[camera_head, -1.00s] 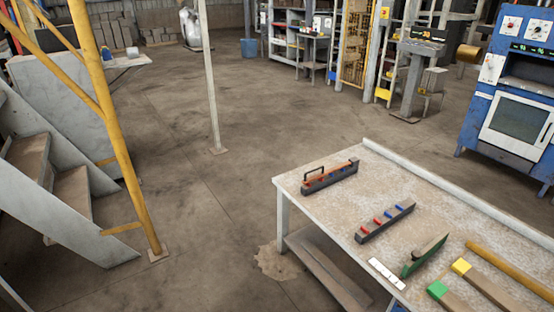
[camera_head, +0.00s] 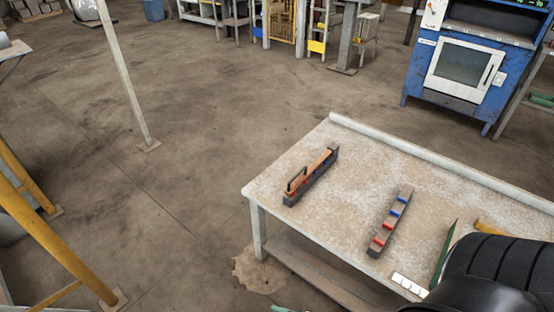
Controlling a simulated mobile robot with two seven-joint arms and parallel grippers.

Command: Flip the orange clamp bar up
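The orange clamp bar (camera_head: 319,168) lies lengthwise along the top of a narrow dark base (camera_head: 325,178), near the table's left end. A black loop handle (camera_head: 292,181) stands at its near-left end. The bar looks lowered along the base, though its hinge is too small to make out. Neither of my grippers is in view. A large ribbed black part, which looks like part of my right arm, fills the bottom right corner and hides that part of the table.
The table (camera_head: 270,190) has a raised back edge. A dark rack with red and blue pieces (camera_head: 391,220) lies right of the clamp. A white plate (camera_head: 409,285) and a green tool (camera_head: 444,255) lie nearer. Yellow posts (camera_head: 60,240) stand left.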

